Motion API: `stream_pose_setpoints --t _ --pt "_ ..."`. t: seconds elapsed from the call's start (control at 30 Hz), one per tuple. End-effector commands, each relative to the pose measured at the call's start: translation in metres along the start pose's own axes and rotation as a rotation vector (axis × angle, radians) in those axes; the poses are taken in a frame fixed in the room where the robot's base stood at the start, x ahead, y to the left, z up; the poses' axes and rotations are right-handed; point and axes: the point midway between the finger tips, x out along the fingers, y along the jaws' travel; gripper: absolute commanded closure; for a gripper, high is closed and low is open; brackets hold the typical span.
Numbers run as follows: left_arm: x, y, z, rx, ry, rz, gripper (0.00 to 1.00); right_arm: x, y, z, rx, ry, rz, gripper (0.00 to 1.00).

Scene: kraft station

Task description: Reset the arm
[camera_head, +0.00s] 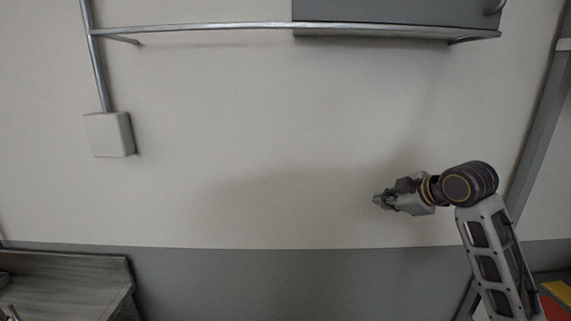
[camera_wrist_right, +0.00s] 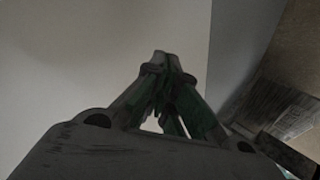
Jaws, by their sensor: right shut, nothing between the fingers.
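My right gripper (camera_head: 380,200) is at the right of the head view, raised in front of the pale wall, with its fingers pointing left. My right arm comes up from the lower right corner and bends at the wrist. In the right wrist view the same gripper (camera_wrist_right: 160,58) has its fingertips together with nothing between them. My left gripper is not in the head view.
A metal wall shelf (camera_head: 200,26) runs along the top, with a grey cabinet (camera_head: 390,12) above its right part. A white wall box (camera_head: 108,134) hangs at the left. A worn table (camera_head: 70,275) stands lower left. The wall's middle is clear.

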Motion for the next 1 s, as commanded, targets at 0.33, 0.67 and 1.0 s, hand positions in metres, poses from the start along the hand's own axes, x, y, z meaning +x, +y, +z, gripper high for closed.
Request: stream_pose_setpoints --t 0.33,0.67,1.0 --pt "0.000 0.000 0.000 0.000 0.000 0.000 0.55 0.043 -0.076 0.037 0.146 -0.082 -0.063 1.00" --pt "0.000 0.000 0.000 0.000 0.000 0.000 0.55 0.066 -0.148 0.071 0.288 -0.165 -0.107 1.00" --pt "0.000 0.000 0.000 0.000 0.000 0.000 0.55 0.075 -0.222 0.104 0.435 -0.258 -0.139 1.00"
